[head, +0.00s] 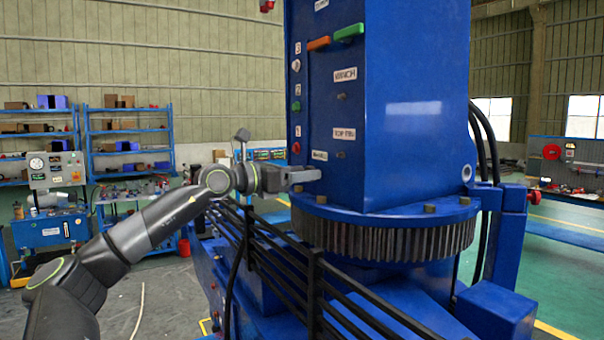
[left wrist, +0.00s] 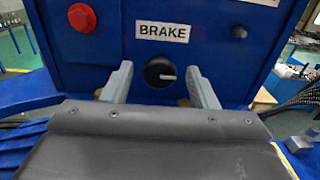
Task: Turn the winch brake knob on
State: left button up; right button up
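The winch brake knob (left wrist: 160,73) is a black round knob with a pale pointer line, under the BRAKE label (left wrist: 163,31) in the left wrist view. Its pointer is about horizontal, toward the right. My left gripper (left wrist: 160,82) is open, its two grey fingers on either side of the knob with gaps to it. In the head view, my left gripper (head: 312,174) is at the lower left face of the blue crane column (head: 410,120), and it hides the knob there. My right gripper is not in view.
A red button (left wrist: 82,17) is up and left of the knob. Black railings (head: 315,275) and a toothed ring (head: 385,238) lie below my left gripper. An orange lever (head: 318,43) and a green lever (head: 349,32) are higher on the column. Blue shelves (head: 128,135) stand behind.

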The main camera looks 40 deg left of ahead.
pick_arm(q)
jog(key=c, duration=0.7)
jog(key=shift+c, duration=0.7)
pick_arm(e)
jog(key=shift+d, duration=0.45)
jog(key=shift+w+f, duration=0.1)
pick_arm(q)
jog(key=m+b, duration=0.5)
jog(key=m, duration=0.9)
jog(key=shift+d+f+b, duration=0.1)
jog(key=shift+d+b, duration=0.05)
jog(key=shift+b, duration=0.25)
jog(key=shift+m, duration=1.9)
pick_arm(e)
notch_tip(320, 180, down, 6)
pick_arm(q)
jog(key=shift+b, duration=0.3)
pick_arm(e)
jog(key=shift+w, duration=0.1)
